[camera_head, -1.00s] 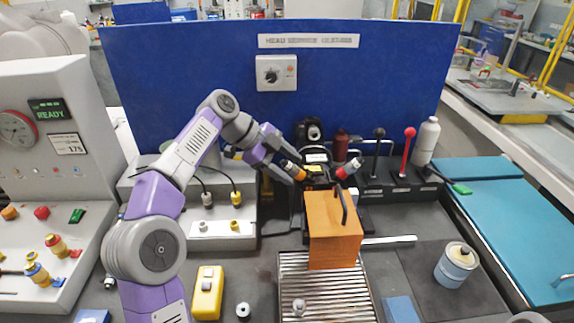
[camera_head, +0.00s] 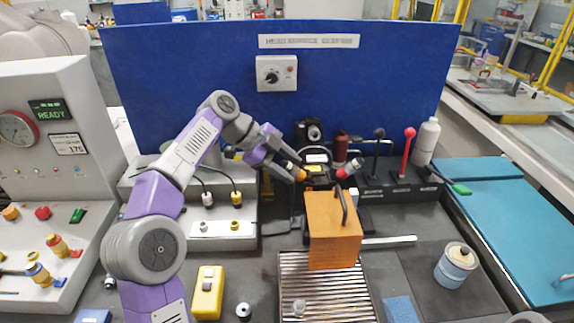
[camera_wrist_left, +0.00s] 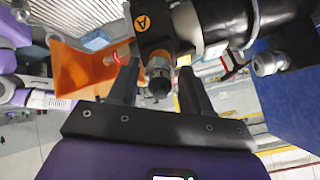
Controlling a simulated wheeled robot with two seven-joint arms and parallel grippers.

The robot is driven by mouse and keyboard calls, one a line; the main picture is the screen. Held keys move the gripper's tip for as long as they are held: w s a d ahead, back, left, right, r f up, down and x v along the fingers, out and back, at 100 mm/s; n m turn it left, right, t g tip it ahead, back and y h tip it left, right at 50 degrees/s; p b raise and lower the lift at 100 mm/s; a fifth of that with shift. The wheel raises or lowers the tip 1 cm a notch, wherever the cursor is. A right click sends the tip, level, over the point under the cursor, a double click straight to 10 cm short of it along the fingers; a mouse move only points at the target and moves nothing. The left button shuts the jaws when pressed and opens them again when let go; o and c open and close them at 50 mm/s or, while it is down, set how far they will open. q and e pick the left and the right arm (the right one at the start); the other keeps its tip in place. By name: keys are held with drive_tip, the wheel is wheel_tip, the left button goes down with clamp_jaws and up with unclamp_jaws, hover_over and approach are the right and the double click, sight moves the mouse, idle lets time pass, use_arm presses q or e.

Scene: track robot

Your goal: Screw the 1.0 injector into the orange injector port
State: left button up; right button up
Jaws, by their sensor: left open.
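My left gripper (camera_head: 308,172) is at the dark device behind the orange box. An orange-collared fitting (camera_head: 299,173) shows at its fingers. In the left wrist view, my open left gripper (camera_wrist_left: 160,82) has one finger on each side of a copper-ringed, black-tipped fitting (camera_wrist_left: 159,78). The fitting points out of a black body with an orange "A" label (camera_wrist_left: 142,22). Gaps show beside the fitting, and I cannot tell whether it is the injector, the port or both joined. A red-collared fitting (camera_head: 349,168) is on the device's right. My right gripper is not in view.
A red-knobbed lever (camera_head: 409,135) is to the right. A blue panel (camera_head: 200,70) closes the back.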

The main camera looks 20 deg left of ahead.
use_arm(q)
drive_tip(key=n+p, duration=0.1)
drive_tip(key=n, duration=0.1)
drive_tip(key=shift+r+n+p, duration=0.15)
drive_tip(key=shift+n+p, duration=0.15)
drive_tip(key=n+p, duration=0.1)
drive_tip(key=n, duration=0.1)
drive_tip(key=shift+n, duration=0.3)
drive_tip(key=n+p, duration=0.4)
drive_tip(key=n, duration=0.2)
drive_tip(key=shift+n+p, duration=0.35)
drive_tip(key=shift+n, duration=0.05)
